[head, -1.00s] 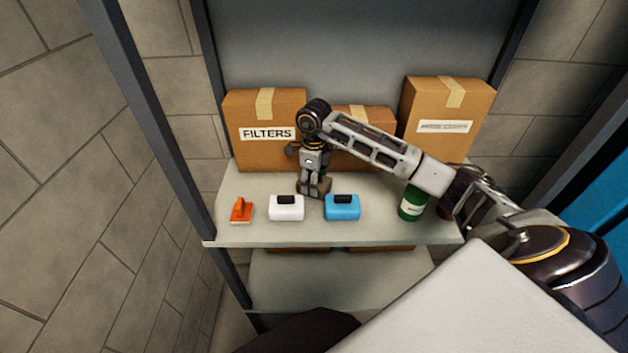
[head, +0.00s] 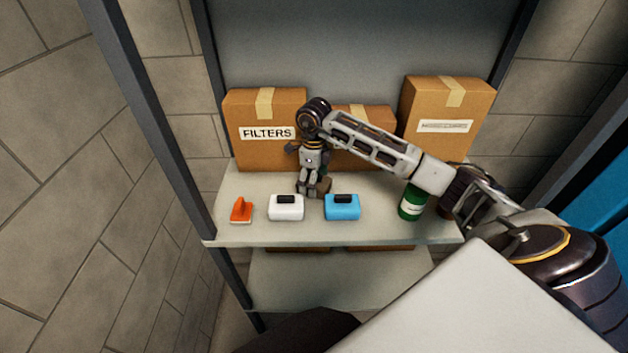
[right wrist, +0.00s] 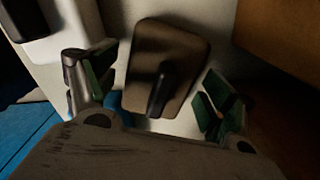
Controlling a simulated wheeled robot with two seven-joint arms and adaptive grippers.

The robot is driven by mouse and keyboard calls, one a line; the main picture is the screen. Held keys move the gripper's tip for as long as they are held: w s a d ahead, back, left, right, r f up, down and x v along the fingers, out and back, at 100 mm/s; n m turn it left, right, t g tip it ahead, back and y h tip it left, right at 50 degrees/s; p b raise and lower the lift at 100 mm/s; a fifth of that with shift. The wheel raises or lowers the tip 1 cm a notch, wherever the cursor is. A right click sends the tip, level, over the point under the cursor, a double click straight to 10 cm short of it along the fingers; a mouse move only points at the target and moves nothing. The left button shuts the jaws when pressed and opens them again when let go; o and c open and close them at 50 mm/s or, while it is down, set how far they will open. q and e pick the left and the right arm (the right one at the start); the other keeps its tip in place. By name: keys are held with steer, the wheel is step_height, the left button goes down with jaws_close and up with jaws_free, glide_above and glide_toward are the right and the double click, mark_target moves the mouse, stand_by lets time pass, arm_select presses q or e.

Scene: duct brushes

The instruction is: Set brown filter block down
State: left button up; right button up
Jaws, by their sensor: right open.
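The brown filter block (right wrist: 165,57) with its dark handle rests on the shelf in the right wrist view, lying between the two spread fingers. In the head view the brown block (head: 322,186) is partly hidden behind my right gripper (head: 313,190), behind the white and blue blocks. My right gripper also shows in the right wrist view (right wrist: 152,95); its green-padded fingers are open, one on each side of the block, with gaps visible. My left gripper is not in view.
An orange tool (head: 241,210), a white block (head: 287,208), a blue block (head: 342,207) and a green can (head: 412,203) stand along the shelf (head: 300,235) front. Cardboard boxes, one marked FILTERS (head: 255,150), stand behind. A grey rack post (head: 150,130) is at the left.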

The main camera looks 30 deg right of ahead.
steer(key=shift+r+b, duration=0.85)
steer(key=shift+r, duration=5.05)
